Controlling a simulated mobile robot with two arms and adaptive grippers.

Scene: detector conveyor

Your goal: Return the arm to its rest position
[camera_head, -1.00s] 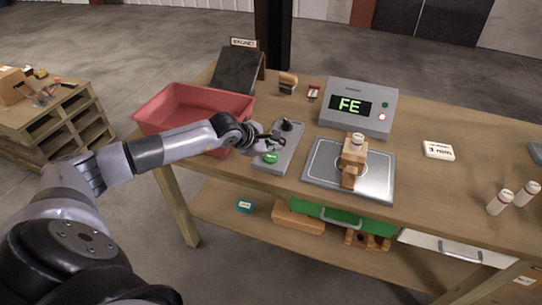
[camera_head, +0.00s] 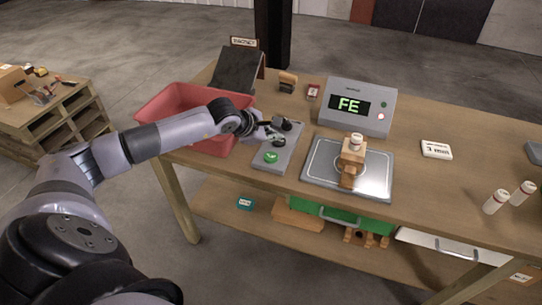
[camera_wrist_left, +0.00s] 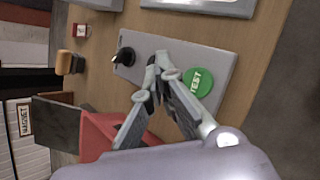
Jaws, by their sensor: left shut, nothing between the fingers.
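My left gripper (camera_head: 277,138) is shut and empty. It hangs above the grey control panel (camera_head: 272,166), between the green button (camera_head: 271,157) and the black knob (camera_head: 288,125). In the left wrist view its fingertips (camera_wrist_left: 158,60) meet in front of the panel, beside the green button marked TEST (camera_wrist_left: 197,82). The black knob (camera_wrist_left: 124,57) is to the left there. My left arm (camera_head: 170,135) reaches in from the left, over the edge of the red bin. My right gripper is in neither view.
The red bin (camera_head: 160,107) stands close behind and left of the gripper. A detector box (camera_head: 358,90) reads FE. A wooden piece with a white-capped bottle stands on the metal plate (camera_head: 385,178).

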